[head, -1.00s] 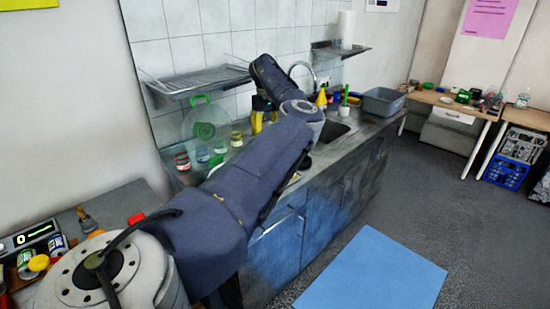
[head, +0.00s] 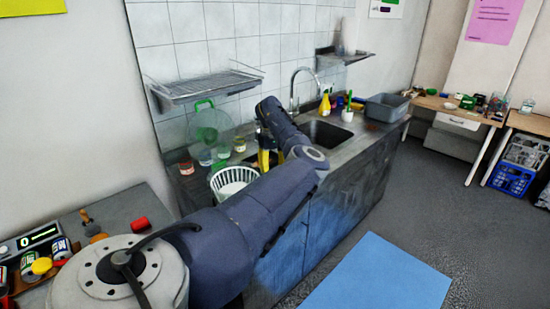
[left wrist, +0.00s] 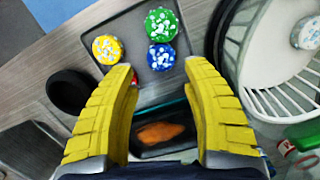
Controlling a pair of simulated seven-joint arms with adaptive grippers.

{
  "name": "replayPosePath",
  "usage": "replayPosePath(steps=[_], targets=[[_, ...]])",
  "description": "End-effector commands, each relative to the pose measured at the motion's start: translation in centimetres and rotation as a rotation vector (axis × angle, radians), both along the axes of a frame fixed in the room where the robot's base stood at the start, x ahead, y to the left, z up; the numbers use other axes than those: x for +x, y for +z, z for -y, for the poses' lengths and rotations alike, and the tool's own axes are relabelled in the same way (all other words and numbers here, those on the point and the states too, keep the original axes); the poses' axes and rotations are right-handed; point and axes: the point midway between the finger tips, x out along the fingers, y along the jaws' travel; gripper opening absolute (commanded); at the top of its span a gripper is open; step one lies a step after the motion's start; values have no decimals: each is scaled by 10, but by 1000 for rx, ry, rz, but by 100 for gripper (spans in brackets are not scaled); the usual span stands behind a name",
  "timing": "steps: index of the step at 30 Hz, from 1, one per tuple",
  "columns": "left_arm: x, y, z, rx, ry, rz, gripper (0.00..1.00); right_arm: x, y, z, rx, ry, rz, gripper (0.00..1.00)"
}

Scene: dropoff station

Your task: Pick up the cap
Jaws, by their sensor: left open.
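I cannot tell for sure which thing is the cap. In the left wrist view, a yellow speckled round piece (left wrist: 107,49), a green one (left wrist: 161,23) and a blue one (left wrist: 161,57) lie on a dark grey tray (left wrist: 125,20). A black round object (left wrist: 72,91) lies left of the tray. My left gripper (left wrist: 160,68) has its yellow fingers spread above the tray, with nothing held between them. In the head view the left gripper (head: 265,158) points down over the counter beside the sink, and its tips are partly hidden by my arm. My right gripper is not in view.
A white slotted basket (head: 233,176) stands close by on the counter; in the left wrist view (left wrist: 262,90) it holds a white-topped item (left wrist: 306,33). A black dish with something orange (left wrist: 160,132) lies below the fingers. A dish rack (head: 205,84) hangs above.

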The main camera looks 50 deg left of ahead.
Motion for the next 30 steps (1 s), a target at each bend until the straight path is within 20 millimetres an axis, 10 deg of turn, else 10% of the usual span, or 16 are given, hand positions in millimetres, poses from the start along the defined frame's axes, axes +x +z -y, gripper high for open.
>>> replayPosePath(steps=[27, 30], targets=[[-4, -53, 9, 0, -1, 1, 51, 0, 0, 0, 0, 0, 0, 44], [-4, -53, 9, 0, -1, 1, 39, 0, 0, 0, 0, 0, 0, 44]])
